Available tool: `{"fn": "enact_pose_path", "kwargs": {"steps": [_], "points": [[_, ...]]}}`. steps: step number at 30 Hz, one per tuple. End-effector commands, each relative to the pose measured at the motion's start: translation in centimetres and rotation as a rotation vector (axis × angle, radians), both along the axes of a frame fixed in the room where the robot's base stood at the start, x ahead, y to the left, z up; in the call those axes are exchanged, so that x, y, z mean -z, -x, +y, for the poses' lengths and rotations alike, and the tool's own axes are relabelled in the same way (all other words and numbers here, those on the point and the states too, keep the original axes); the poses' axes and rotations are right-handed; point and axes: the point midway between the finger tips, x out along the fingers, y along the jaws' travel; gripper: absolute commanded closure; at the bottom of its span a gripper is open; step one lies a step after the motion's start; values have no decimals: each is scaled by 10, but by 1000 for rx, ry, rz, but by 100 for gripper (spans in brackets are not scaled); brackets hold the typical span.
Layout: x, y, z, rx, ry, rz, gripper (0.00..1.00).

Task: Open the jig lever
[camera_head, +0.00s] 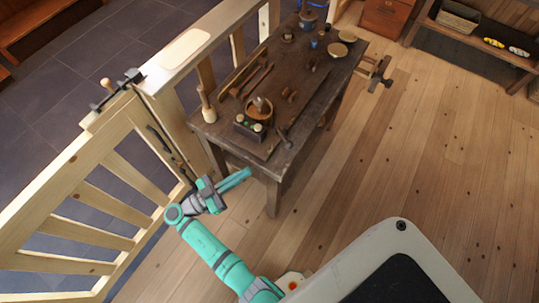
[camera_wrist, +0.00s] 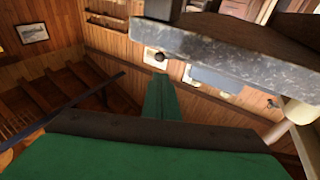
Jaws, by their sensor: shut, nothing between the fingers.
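My gripper (camera_head: 247,173) is teal, shut and empty. In the head view it is just off the near left end of the dark workbench (camera_head: 240,155), pointing right and slightly up in the picture. Its shut fingers also show in the wrist view (camera_wrist: 160,98). On the bench's near end a small dark lever-like piece (camera_head: 285,139) sticks up by the front edge. It may be the jig lever, but it is too small to tell, and so is its position. The gripper appears apart from it.
A small dark box with light and green spots (camera_head: 249,128) and a round wooden bowl (camera_head: 259,107) stand on the bench. A wooden mallet (camera_head: 206,104) stands at its left corner. A pale wooden gate (camera_head: 95,190) is left of my arm. The plank floor at right is clear.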

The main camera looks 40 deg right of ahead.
Motion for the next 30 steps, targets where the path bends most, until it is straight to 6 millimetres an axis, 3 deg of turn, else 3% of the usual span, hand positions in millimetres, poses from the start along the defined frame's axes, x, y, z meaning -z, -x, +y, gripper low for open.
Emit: {"fn": "enact_pose_path", "kwargs": {"steps": [5, 21, 30], "points": [[-3, 2, -17, 4, -2, 0, 100], [-21, 9, -111, 6, -1, 1, 100], [-26, 9, -134, 0, -1, 1, 100]]}}
